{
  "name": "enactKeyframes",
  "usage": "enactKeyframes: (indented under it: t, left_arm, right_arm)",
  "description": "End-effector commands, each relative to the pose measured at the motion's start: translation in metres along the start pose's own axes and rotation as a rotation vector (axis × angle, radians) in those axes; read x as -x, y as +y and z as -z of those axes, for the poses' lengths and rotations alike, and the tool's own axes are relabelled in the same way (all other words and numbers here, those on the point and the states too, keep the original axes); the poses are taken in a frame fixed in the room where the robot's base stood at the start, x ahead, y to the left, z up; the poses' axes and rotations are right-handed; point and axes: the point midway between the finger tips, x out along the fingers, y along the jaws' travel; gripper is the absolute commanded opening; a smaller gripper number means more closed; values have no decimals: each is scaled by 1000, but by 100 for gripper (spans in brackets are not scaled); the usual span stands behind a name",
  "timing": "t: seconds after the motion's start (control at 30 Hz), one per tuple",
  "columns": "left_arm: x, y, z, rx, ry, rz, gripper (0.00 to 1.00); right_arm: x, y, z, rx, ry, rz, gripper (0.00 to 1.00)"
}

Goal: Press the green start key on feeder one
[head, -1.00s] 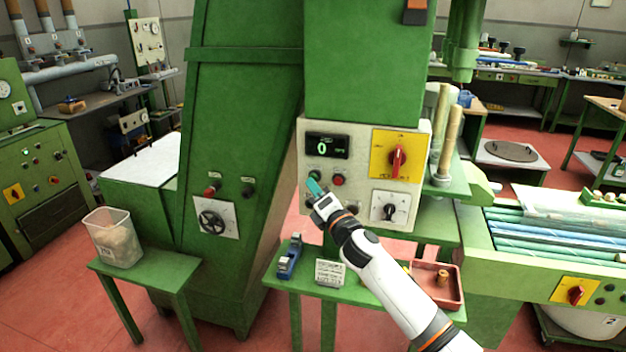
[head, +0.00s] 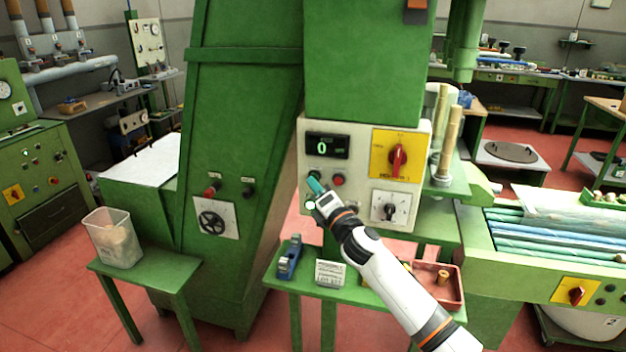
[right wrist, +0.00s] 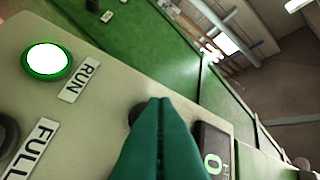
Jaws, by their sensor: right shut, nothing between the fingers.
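The control panel (head: 352,215) is a pale plate on a green machine. The green start key (head: 315,175) sits at its left, under a dark display (head: 327,146) showing a green 0. My right gripper (head: 314,184) is shut and empty, its teal fingertips at the key and largely covering it. In the right wrist view my shut fingertips (right wrist: 160,104) overlap a dark round key edge (right wrist: 134,114); whether they touch it cannot be told. The RUN lamp (right wrist: 47,60) glows white in a green ring; it also shows in the head view (head: 309,204). My left gripper is out of view.
A red key (head: 339,180) lies just right of the green one. A yellow plate with a red rotary switch (head: 397,158) and a black selector (head: 389,212) are farther right. Below, a small green table (head: 330,292) holds a blue tool (head: 289,258) and a red tray (head: 459,297).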

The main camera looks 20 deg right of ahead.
Motion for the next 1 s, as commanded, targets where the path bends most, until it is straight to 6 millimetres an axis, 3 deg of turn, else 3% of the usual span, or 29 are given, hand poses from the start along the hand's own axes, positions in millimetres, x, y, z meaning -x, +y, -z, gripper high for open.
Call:
enactKeyframes:
  t: [0.77,1.0]
  left_arm:
    - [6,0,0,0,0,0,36]
    - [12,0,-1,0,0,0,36]
  right_arm:
    - [12,-9,-8,0,1,0,0]
    - [26,-20,-18,-2,-1,0,0]
